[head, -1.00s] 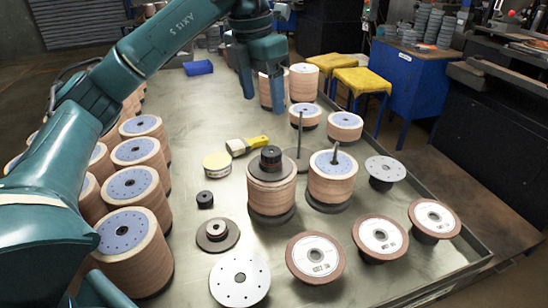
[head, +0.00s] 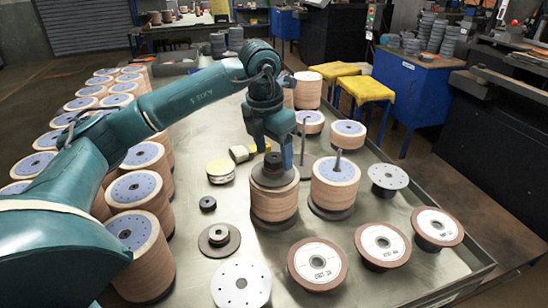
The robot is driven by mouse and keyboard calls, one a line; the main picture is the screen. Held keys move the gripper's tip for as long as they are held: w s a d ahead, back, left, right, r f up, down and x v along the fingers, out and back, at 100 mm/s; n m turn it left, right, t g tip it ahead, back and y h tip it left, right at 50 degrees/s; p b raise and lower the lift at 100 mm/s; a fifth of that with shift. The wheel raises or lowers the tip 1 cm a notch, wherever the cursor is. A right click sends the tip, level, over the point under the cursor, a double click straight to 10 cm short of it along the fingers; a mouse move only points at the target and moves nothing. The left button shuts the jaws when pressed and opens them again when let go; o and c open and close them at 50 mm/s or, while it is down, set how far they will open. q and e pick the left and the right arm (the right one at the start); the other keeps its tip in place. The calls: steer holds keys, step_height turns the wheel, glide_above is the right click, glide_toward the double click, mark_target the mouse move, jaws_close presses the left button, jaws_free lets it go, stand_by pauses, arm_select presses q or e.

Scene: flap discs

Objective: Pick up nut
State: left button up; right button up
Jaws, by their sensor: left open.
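A black nut (head: 272,163) sits on a dark flange on top of a stack of flap discs (head: 274,205) near the middle of the table. My left gripper (head: 272,153) is directly above this stack, pointing down, with its fingers open at the nut's two sides. The fingers partly cover the nut, and I cannot tell whether they touch it. Another small black nut (head: 208,203) lies on the table to the left of the stack. My right gripper is out of view.
A second disc stack (head: 334,186) with an upright spindle stands close to the right. A black flange (head: 219,239) and several labelled discs lie in front. Tall disc stacks (head: 140,238) line the left side.

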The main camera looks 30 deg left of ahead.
mark_target(273, 158)
arm_select(q)
steer(key=shift+f, duration=0.2)
steer(key=c, duration=1.1)
step_height(273, 158, up, 10)
steer(key=shift+r, duration=0.1)
